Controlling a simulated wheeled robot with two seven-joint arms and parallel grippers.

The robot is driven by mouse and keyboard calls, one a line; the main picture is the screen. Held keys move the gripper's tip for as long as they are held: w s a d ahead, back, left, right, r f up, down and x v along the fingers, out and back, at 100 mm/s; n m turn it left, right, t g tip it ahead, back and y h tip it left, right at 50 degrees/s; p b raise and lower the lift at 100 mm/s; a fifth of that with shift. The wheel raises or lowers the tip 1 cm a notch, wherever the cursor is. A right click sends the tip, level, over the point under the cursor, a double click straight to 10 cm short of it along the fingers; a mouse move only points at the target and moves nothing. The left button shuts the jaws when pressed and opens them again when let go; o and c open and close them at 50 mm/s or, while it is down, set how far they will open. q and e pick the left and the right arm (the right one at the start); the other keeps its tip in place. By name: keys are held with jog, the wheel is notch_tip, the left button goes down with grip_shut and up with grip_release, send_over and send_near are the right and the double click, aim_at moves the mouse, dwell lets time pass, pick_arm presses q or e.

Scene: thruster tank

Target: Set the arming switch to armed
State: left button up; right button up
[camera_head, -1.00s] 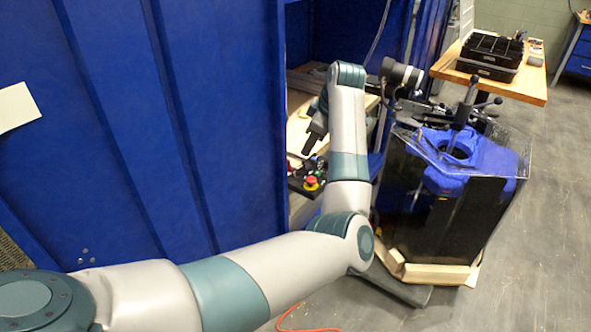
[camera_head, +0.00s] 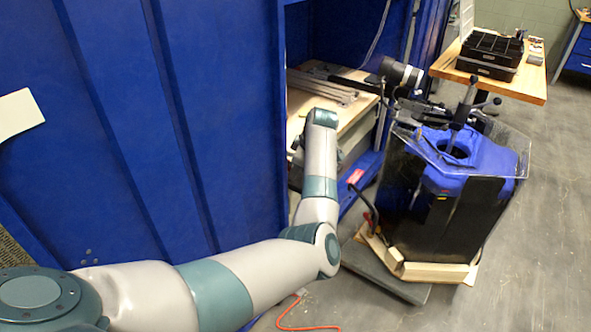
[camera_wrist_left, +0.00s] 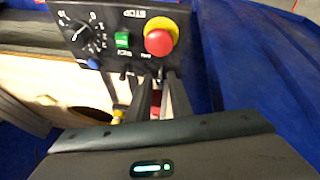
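A dark control panel (camera_wrist_left: 105,30) shows upside down at the top of the left wrist view. It carries a red stop button (camera_wrist_left: 158,42) on a yellow base, a green rocker (camera_wrist_left: 122,40), a numbered dial (camera_wrist_left: 85,38) and a blue knob (camera_wrist_left: 93,63). Small levers show at the panel's near edge by blurred labels; I cannot make out which is the arming switch or its position. The fingers of my left gripper (camera_wrist_left: 162,82) are close together just below the stop button. I cannot tell whether they touch a lever. In the head view, that gripper is hidden behind my arm.
A tall blue wall (camera_head: 220,120) stands close to my left arm. Behind the arm is a workbench (camera_head: 350,115) with grey bars. A dark stand with a blue top (camera_head: 480,160) and clear plate is to the right. An orange cable (camera_head: 305,328) lies on the floor.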

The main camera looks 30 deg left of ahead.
pick_arm(q)
grip_shut()
pick_arm(e)
jog(key=shift+s+f, duration=0.1)
jog(key=shift+s, duration=0.35)
